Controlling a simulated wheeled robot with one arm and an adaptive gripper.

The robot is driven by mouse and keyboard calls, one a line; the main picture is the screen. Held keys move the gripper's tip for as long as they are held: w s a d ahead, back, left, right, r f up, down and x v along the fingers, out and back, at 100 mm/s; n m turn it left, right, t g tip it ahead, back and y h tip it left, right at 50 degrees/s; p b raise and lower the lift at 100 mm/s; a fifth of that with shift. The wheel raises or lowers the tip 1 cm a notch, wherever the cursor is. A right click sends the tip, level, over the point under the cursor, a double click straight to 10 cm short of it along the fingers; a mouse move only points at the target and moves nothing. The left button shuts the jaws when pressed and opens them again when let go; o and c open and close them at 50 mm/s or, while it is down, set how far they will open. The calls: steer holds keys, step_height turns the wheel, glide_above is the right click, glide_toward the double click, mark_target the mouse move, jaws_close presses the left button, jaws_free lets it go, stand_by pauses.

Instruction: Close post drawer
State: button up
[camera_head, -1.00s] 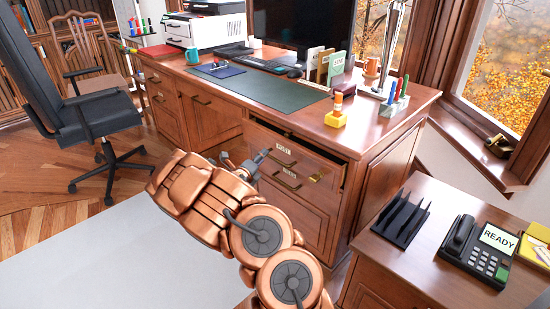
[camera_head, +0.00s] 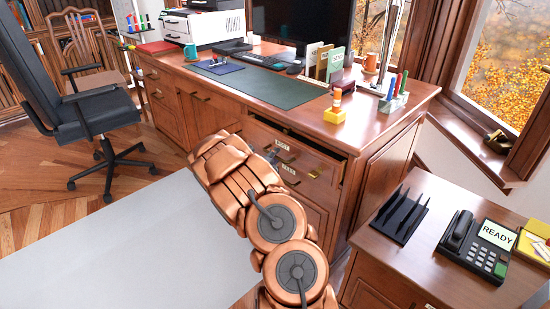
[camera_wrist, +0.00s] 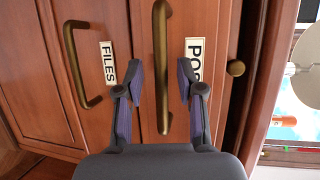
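The post drawer (camera_head: 322,162) is the top drawer at the desk's right end, and it stands slightly open with a dark gap along its top. In the wrist view its front (camera_wrist: 218,50) carries a partly hidden label (camera_wrist: 195,62) and a brass bar handle (camera_wrist: 162,45). My gripper (camera_wrist: 160,80) is open, with one finger on each side of that handle. I cannot tell whether the fingers touch it. In the head view my gripper (camera_head: 272,154) is small and mostly hidden behind my arm. The files drawer's handle (camera_wrist: 72,65) and label (camera_wrist: 107,62) lie to the left.
A side cabinet with a phone (camera_head: 478,245) and a black rack (camera_head: 400,215) stands at right. A chair (camera_head: 85,110) is at left. Floor at lower left is clear.

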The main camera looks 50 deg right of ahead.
steer(key=shift+d, duration=0.25)
jaws_close()
stand_by(0.6)
